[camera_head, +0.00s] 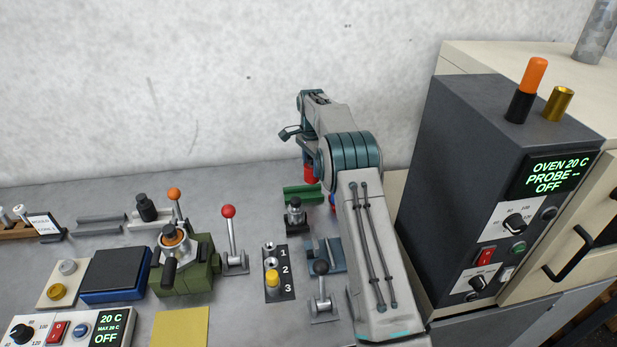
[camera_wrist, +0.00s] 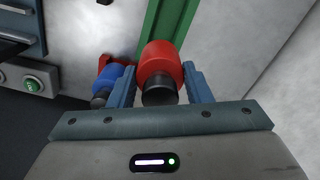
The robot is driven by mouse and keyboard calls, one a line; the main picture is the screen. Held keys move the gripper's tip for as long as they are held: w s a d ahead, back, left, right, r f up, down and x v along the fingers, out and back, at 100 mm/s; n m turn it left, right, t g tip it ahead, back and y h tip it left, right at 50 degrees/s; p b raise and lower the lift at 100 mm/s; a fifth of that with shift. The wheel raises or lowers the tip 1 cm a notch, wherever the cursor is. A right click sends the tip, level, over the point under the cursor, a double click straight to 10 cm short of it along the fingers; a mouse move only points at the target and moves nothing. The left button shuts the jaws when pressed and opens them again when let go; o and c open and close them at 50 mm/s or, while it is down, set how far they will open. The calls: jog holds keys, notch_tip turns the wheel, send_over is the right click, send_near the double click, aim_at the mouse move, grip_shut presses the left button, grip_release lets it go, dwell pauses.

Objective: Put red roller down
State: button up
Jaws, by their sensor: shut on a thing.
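The red roller (camera_wrist: 160,62) with a dark end sits between the two blue fingers of my gripper (camera_wrist: 160,85) in the wrist view. In the head view the red roller (camera_head: 310,174) shows below my wrist, above or at the green holder (camera_head: 298,196). The green holder (camera_wrist: 152,38) also runs just behind the roller in the wrist view. I cannot tell whether the roller touches it. My fingers are shut on the roller; the arm hides part of this area in the head view.
A blue roller (camera_wrist: 112,76) with a dark end lies just left of my left finger. A dark oven box (camera_head: 465,190) stands to the right. The bench's back middle is clear.

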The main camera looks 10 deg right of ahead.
jog(key=shift+d+f, duration=0.35)
jog(key=shift+f, duration=0.3)
jog(key=shift+a+f+p, duration=0.2)
jog(key=shift+f+p, duration=0.15)
jog(key=shift+f, duration=1.45)
jog(key=o, duration=1.3)
